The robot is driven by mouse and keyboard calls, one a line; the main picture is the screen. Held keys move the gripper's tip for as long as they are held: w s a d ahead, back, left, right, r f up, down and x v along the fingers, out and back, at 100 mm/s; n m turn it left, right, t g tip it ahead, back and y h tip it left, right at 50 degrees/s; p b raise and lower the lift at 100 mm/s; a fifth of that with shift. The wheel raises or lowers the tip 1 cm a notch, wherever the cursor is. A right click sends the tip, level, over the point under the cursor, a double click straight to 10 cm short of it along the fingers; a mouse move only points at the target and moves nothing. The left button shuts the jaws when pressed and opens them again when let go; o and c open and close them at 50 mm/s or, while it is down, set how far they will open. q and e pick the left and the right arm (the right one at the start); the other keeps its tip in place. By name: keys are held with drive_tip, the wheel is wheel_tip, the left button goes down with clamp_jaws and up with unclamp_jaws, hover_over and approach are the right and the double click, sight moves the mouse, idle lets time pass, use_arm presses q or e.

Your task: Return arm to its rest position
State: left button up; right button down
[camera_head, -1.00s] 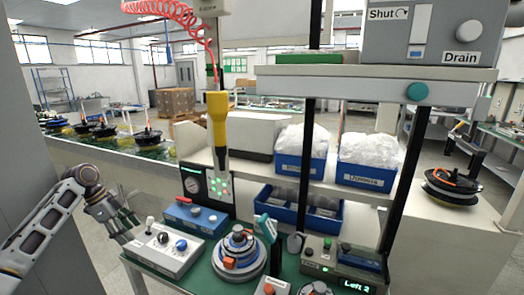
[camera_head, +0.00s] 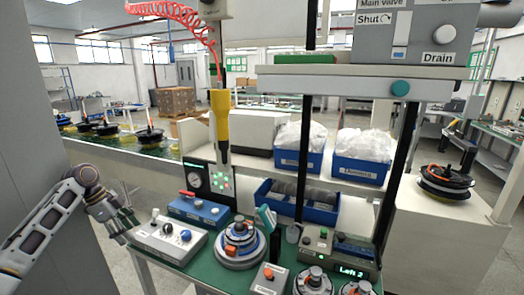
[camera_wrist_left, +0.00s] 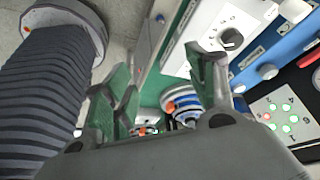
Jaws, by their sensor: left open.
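My left arm (camera_head: 45,222) comes in from the left in the head view, bent, with its forearm sloping down to the gripper. My left gripper (camera_head: 127,222) is open and looks empty, left of the grey control box (camera_head: 168,240) at the workbench's left edge. In the left wrist view the two green-padded fingers of the left gripper (camera_wrist_left: 160,75) stand apart, with the bench edge and a stacked hub part (camera_wrist_left: 183,104) visible beyond them. My right gripper is not in view.
The green workbench (camera_head: 205,263) holds a stacked hub assembly (camera_head: 239,242), a blue box (camera_head: 199,211) and a display unit (camera_head: 350,258). A yellow-sleeved hanging tool (camera_head: 220,117) is above. Blue bins (camera_head: 360,170) stand behind. Open floor lies left of the bench.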

use_arm(q)
drive_tip(key=s+d+f+n+y, duration=0.1)
drive_tip(key=s+d+f, duration=0.5)
drive_tip(key=d+f, duration=0.35)
drive_tip(key=s+d+f+n+y, duration=0.1)
drive_tip(key=s+d+f+n, duration=0.1)
drive_tip(key=s+d+f, duration=0.6)
drive_tip(key=s+d+f+n, duration=0.3)
drive_tip(key=s+d+f, duration=0.2)
drive_tip(key=s+d, duration=0.2)
drive_tip(key=shift+s+a+r+n+t+y, duration=1.35)
drive_tip(key=shift+s+n, duration=2.15)
drive_tip(key=shift+s, duration=2.05)
wheel_tip(320, 180, down, 32)
drive_tip(key=s+g, duration=0.2)
drive_tip(key=s+a+f, duration=0.1)
drive_tip(key=s+f, duration=0.9)
drive_tip(key=s, duration=0.1)
drive_tip(key=s+a+f, duration=0.2)
drive_tip(key=s+f, duration=0.8)
drive_tip(key=s, duration=0.1)
drive_tip(key=shift+s+a+f+g, duration=0.2)
drive_tip(key=shift+s+a+g, duration=0.1)
drive_tip(key=shift+g, duration=0.15)
